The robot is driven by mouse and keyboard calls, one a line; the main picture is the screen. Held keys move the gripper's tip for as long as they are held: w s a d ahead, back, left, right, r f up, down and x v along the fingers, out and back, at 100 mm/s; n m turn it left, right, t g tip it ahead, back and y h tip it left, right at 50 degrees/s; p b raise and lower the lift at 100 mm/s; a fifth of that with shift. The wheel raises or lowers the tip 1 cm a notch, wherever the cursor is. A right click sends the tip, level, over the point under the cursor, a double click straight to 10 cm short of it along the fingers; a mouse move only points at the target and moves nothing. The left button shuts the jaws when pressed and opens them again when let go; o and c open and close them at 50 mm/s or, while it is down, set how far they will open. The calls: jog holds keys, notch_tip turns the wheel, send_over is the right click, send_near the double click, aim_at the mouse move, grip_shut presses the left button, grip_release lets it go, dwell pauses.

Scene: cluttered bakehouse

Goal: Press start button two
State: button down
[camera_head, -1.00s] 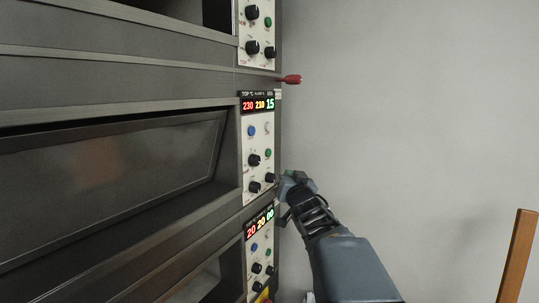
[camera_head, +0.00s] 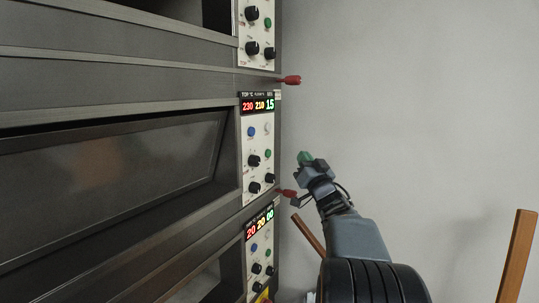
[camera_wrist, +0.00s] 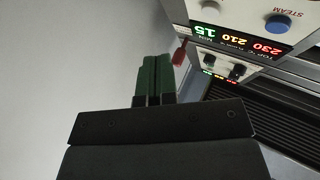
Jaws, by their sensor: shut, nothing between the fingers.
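The middle oven control panel (camera_head: 258,150) reads 230, 210 and 15. It carries a blue button (camera_head: 251,131), a white button (camera_head: 267,129), a green button (camera_head: 267,153) and black knobs (camera_head: 253,160). Which one is start button two cannot be read from its label. My gripper (camera_head: 304,158) is shut and empty, to the right of this panel and apart from it, its green fingertips about level with the green button. In the wrist view the green fingers (camera_wrist: 153,78) are together; the blue button (camera_wrist: 278,24), marked STEAM, shows inverted at upper right.
Red-tipped handles (camera_head: 291,79) stick out from the oven's right edge; a lower one (camera_head: 287,193) is near my wrist. Similar panels sit above (camera_head: 259,30) and below (camera_head: 260,250). A brown wooden post (camera_head: 518,255) stands at right. Before the grey wall is free room.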

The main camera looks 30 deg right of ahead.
jog(key=w+a, duration=0.4)
jog(key=w, duration=0.3)
jog(key=shift+w+f, duration=0.1)
jog(key=shift+w, duration=0.1)
dwell(2.2)
jog(key=shift+w+a, duration=0.1)
jog(key=shift+w, duration=0.15)
jog(key=shift+w+a+b, duration=0.2)
jog(key=shift+w+b, duration=0.1)
jog(key=shift+w, duration=0.05)
dwell(0.8)
jog(key=shift+s+d, duration=0.1)
jog(key=shift+s, duration=0.05)
jog(key=shift+s+d+b, duration=0.25)
jog(key=shift+s+b, duration=0.15)
jog(key=shift+s, duration=0.2)
dwell(0.3)
jog(key=shift+s+d+b, duration=0.2)
jog(key=shift+s+d, duration=0.2)
jog(key=shift+s, duration=0.35)
jog(key=shift+s+d+b, duration=0.15)
jog(key=shift+s+d, duration=0.25)
jog(key=shift+s, duration=0.3)
jog(key=shift+s+d+b, duration=0.2)
jog(key=shift+s+d, duration=0.2)
jog(key=shift+s, duration=0.35)
